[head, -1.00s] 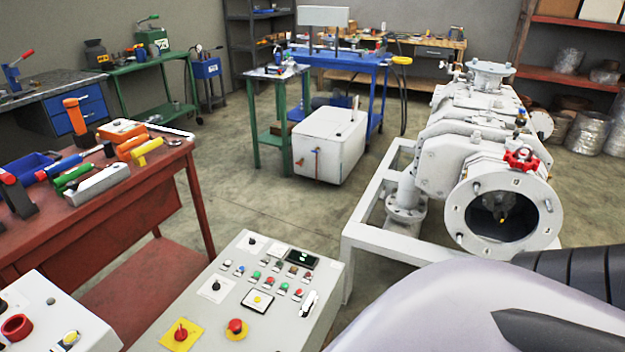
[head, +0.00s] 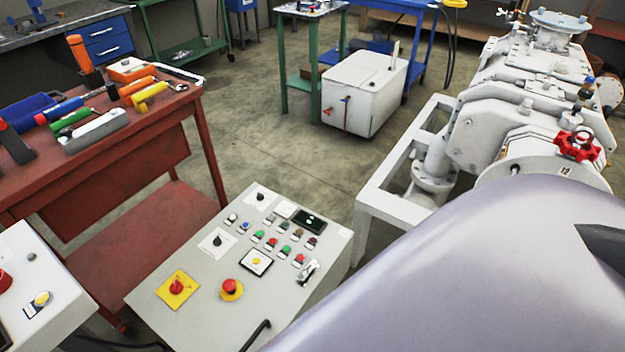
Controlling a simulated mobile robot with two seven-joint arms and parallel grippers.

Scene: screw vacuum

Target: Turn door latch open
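No part is clearly a door latch, so I cannot tell which one the task means. A grey control cabinet (head: 190,262) stands at the lower middle, with a sloped panel of buttons. A black handle (head: 255,335) shows near its lower edge, partly cut off by the frame. A small silver lever-like part (head: 307,271) sits at the panel's right side. A red rotary switch on a yellow plate (head: 177,287) and a red emergency button (head: 231,287) are at the lower left. Neither of my grippers shows. A large smooth lilac-grey arm link of mine covers the lower right.
A red workbench (head: 172,150) with several tools stands at the left. A second control box (head: 40,290) is at the lower left. The white vacuum machine (head: 490,130) with a red valve wheel (head: 577,146) is at the right. Floor is clear behind the cabinet.

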